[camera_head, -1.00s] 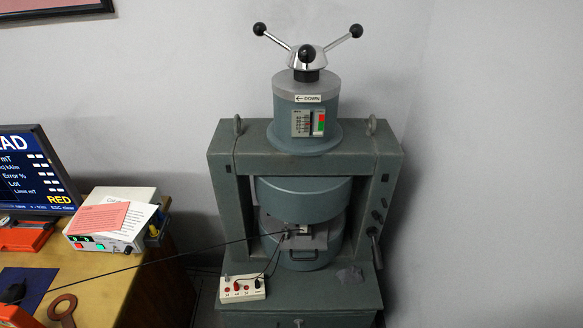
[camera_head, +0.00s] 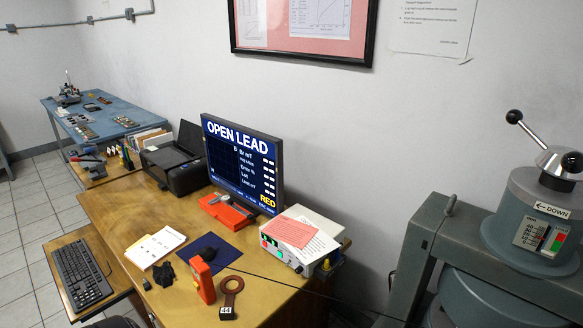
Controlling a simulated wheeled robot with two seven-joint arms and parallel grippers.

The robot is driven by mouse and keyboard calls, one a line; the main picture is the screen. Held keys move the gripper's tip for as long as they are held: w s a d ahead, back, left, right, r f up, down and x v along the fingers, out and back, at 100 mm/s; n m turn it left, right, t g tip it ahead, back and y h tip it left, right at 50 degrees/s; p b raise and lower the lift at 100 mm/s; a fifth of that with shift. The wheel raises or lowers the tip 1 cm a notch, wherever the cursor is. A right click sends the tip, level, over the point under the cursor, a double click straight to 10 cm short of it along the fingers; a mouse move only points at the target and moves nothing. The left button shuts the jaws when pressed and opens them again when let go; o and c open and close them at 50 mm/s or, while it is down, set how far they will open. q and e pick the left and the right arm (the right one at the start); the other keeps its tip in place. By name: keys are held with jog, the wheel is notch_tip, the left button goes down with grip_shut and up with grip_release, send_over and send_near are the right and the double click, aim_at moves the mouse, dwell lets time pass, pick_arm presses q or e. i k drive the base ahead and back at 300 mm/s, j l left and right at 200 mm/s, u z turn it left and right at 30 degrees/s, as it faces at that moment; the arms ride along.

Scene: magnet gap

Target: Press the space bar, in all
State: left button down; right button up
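The black keyboard (camera_head: 80,273) lies on a wooden pull-out shelf (camera_head: 107,262) at the lower left, along the desk's left side. Its space bar is too small to pick out from the other keys. The monitor (camera_head: 243,163) on the desk shows "OPEN LEAD" in white on blue and "RED" in yellow. Neither of my grippers is in view.
On the wooden desk (camera_head: 120,225) are a printer (camera_head: 174,160), a booklet (camera_head: 155,246), an orange handheld device (camera_head: 203,280), a ring-ended tool (camera_head: 230,290) and a white instrument box (camera_head: 300,262) with papers. The grey-green press (camera_head: 480,250) stands right. Tiled floor (camera_head: 20,270) shows left.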

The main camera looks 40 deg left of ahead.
aim_at(61, 262)
jog(key=j+u, duration=0.1)
jog(key=u, duration=0.9)
